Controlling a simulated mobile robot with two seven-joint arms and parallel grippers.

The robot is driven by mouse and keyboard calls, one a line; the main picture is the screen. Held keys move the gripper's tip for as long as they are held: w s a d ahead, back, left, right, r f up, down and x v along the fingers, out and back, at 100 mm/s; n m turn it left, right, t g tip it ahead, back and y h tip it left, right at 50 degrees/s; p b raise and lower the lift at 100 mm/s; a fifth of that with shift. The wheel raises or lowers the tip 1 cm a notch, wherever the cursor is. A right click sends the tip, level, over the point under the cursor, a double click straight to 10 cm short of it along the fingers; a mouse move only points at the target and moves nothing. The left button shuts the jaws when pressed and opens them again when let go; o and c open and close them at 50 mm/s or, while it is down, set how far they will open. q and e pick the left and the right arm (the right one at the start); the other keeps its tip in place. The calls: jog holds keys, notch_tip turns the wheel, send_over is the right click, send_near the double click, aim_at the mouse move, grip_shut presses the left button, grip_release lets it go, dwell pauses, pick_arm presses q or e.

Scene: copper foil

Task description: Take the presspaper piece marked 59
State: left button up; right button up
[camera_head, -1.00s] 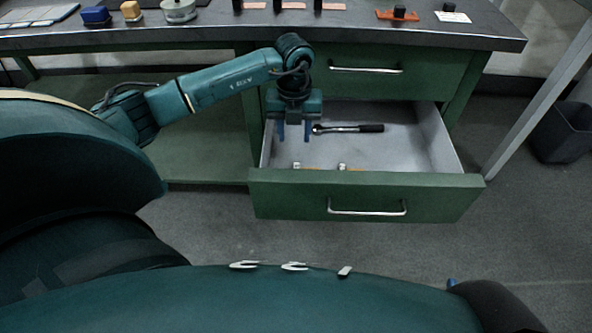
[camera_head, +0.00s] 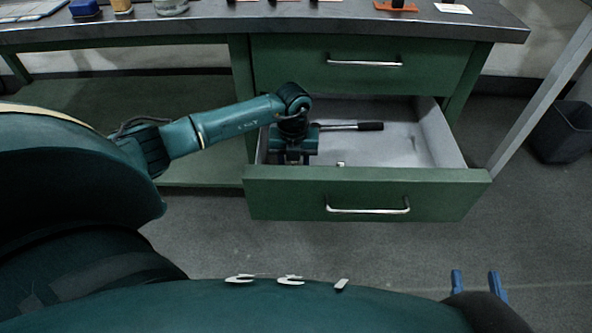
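I cannot make out any presspaper piece marked 59; no such marking is readable. My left gripper (camera_head: 292,159) is lowered into the open lower drawer (camera_head: 365,195), near its left side just behind the front panel. Its fingertips are hidden, so its opening and anything between them cannot be told. A small metallic item (camera_head: 340,164) shows just behind the drawer front, right of this gripper. My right gripper (camera_head: 477,283) is at the bottom right, its two blue fingers well apart with nothing between them.
A ratchet-like tool with a black handle (camera_head: 370,126) lies at the drawer's back. The upper drawer (camera_head: 350,64) is shut. The bench top (camera_head: 330,20) above holds several small items, including an orange piece (camera_head: 395,7) and a white card (camera_head: 453,9). A dark bin (camera_head: 565,130) stands right.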

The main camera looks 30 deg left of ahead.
pick_arm(q)
grip_shut()
dwell(0.4)
